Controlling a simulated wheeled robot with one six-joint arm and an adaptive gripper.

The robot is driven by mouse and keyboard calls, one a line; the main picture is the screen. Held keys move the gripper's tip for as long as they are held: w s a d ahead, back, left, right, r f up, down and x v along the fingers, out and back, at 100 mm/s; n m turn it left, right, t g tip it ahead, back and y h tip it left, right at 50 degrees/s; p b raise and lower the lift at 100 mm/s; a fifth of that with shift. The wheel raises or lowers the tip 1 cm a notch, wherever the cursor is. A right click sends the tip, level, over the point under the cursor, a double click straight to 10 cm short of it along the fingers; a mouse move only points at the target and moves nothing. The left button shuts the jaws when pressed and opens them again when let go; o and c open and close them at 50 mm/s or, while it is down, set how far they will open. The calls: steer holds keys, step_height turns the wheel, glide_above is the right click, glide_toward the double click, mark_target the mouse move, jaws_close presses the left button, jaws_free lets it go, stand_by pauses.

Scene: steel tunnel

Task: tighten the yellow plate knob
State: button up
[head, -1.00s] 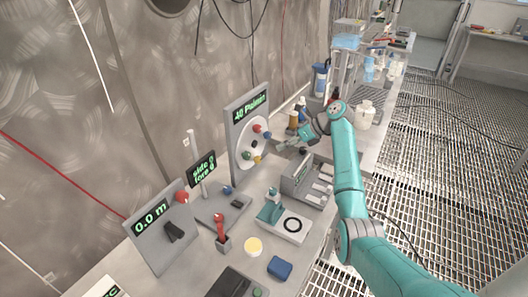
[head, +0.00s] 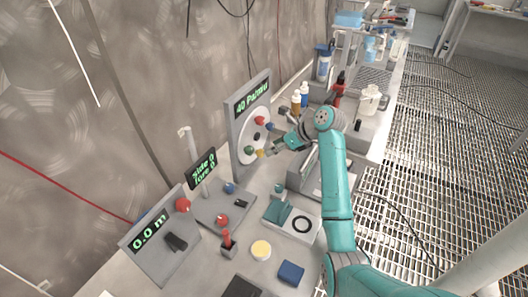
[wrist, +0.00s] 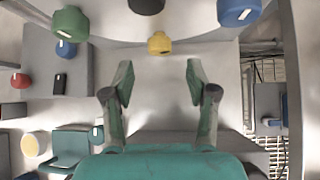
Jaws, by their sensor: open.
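The yellow knob (wrist: 159,43) is on the round pale plate (wrist: 195,20) of an upright grey panel (head: 241,110). In the head view the yellow knob (head: 261,153) shows low on the plate, close to the fingertips. My gripper (wrist: 160,74) is open and empty, its two fingers spread to either side below the knob in the wrist view. The knob lies roughly midway between them, just beyond the tips and apart from them. In the head view my gripper (head: 274,147) points at the plate from the right.
Green (wrist: 70,23), dark (wrist: 146,5) and blue (wrist: 238,12) knobs surround the yellow one on the plate. A red knob (wrist: 20,81) and other devices stand on the bench to the left. A grey open box (head: 300,172) stands below my arm. Bottles (head: 296,101) stand behind it.

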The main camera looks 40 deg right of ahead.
mark_target(265, 166)
steer(key=shift+x, duration=2.75)
jaws_close()
